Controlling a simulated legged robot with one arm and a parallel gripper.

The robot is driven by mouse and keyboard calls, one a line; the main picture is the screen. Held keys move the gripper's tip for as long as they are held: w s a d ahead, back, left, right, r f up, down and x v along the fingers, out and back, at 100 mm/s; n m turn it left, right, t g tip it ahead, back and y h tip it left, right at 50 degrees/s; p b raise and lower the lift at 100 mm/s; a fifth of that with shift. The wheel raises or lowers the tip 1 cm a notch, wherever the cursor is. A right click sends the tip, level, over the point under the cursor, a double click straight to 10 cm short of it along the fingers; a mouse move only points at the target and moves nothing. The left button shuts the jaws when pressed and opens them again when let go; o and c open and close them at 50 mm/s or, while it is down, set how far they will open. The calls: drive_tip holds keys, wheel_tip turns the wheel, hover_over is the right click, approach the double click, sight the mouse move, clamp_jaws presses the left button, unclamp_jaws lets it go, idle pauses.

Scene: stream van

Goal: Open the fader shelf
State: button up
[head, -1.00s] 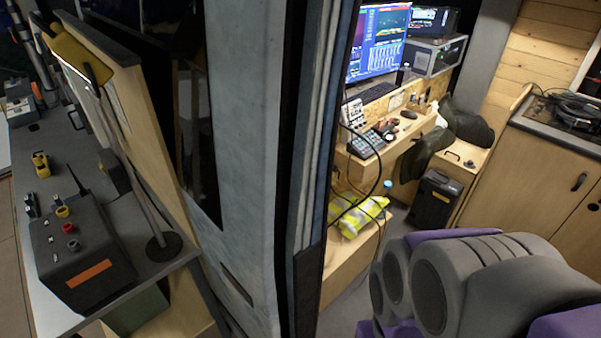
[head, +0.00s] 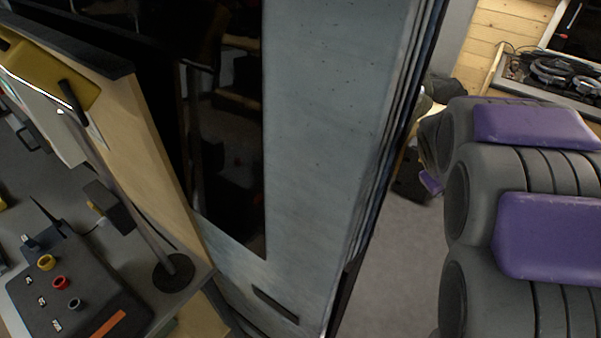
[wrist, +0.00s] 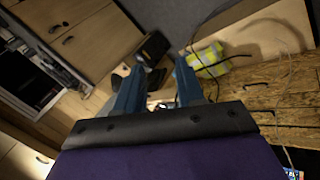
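My gripper (wrist: 157,82) shows in the wrist view, its two blue fingers apart with nothing held between them. It points into the van's interior, clear of any surface. I cannot make out the fader shelf in either view now; in the head view the grey partition (head: 315,120) covers the desk area. A rough chipboard face (wrist: 275,88) shows at the right of the wrist view, but I cannot tell whether it belongs to the shelf. My grey and purple arm fills the right of the head view.
A control box with knobs (head: 75,295) sits on the left counter. In the wrist view, a yellow vest (wrist: 207,62) with cables lies ahead right, near a black case (wrist: 153,46). Wooden cabinets (wrist: 88,42) stand left. Grey floor (head: 395,260) is open beside the partition.

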drive_tip(key=w+f+n+t+y+p, duration=0.1)
drive_tip(key=w+f+n+t+y, duration=0.3)
drive_tip(key=w, duration=1)
drive_tip(key=w+f+n+t, duration=0.3)
drive_tip(key=w+f+n, duration=0.45)
drive_tip(key=w, duration=0.65)
drive_tip(key=w+a+f+n+y, duration=0.3)
drive_tip(key=a+f+n+y, duration=0.45)
drive_tip(key=a+f, duration=0.25)
drive_tip(key=s+a+f+n+g+y+p, duration=0.1)
drive_tip(key=s+a+f+n+g+y, duration=0.15)
drive_tip(key=a, duration=0.25)
drive_tip(key=s+a+f+n+g+y, duration=0.1)
drive_tip(key=s+a+f+n+y, duration=0.2)
drive_tip(key=s+a+f+y, duration=0.15)
drive_tip(key=w+b+x, duration=0.1)
drive_tip(key=b+x, duration=0.3)
drive_tip(key=x, duration=1.4)
drive_tip(key=shift+w+d+b, duration=0.2)
drive_tip(key=shift+d+b, duration=0.05)
drive_tip(key=shift+b, duration=0.05)
